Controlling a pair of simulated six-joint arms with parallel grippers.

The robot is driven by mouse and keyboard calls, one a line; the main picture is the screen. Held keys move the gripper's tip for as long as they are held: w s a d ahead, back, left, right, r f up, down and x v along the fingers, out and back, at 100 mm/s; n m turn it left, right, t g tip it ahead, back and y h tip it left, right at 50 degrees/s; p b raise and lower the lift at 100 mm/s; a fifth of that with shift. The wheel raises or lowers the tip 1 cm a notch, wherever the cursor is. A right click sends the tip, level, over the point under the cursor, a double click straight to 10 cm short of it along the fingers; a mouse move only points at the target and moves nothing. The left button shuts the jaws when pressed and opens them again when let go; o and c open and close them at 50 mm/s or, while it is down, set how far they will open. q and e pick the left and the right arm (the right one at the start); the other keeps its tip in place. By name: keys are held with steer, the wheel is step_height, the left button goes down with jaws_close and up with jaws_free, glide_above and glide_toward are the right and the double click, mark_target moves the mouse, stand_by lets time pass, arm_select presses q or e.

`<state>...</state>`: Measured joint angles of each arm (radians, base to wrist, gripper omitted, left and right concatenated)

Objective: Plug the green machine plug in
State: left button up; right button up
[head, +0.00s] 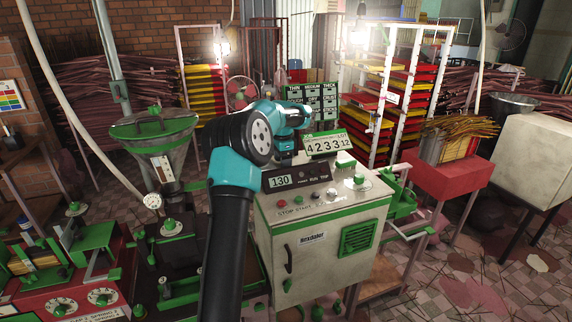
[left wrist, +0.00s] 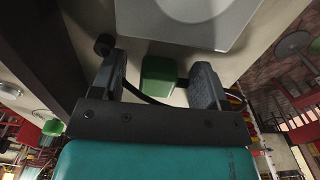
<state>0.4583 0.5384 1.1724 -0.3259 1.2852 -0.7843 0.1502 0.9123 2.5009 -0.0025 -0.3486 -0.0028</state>
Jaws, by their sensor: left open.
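A green block with a black cable by it, which looks like the green machine plug (left wrist: 158,76), shows in the left wrist view. My left gripper (head: 286,157) points down behind the white machine cabinet's display in the head view. In the left wrist view its two dark fingers are open, one on each side of the green block, with gaps on both sides. My right gripper is not in view.
The white cabinet (head: 318,262) has a 130 display, buttons and a green vent. A counter board (head: 325,145) stands close to my left gripper. A metal hopper (head: 152,135) stands to the left, a red table (head: 452,178) to the right. Tiled floor is open at far right.

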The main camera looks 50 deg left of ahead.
arm_select(q)
steer(key=shift+f, duration=0.2)
steer(key=shift+c, duration=0.5)
steer(key=c, duration=0.9)
steer(key=shift+o, duration=0.2)
steer(key=shift+r, duration=0.1)
step_height(320, 180, up, 10)
steer(key=shift+f, duration=0.1)
steer(key=shift+s, duration=0.1)
steer(key=s+a, duration=0.1)
steer(key=s, duration=0.1)
steer(key=s+a, duration=0.1)
steer(key=s, duration=0.2)
steer(key=s+a, duration=0.2)
steer(key=s, duration=0.1)
steer(key=shift+f, duration=0.2)
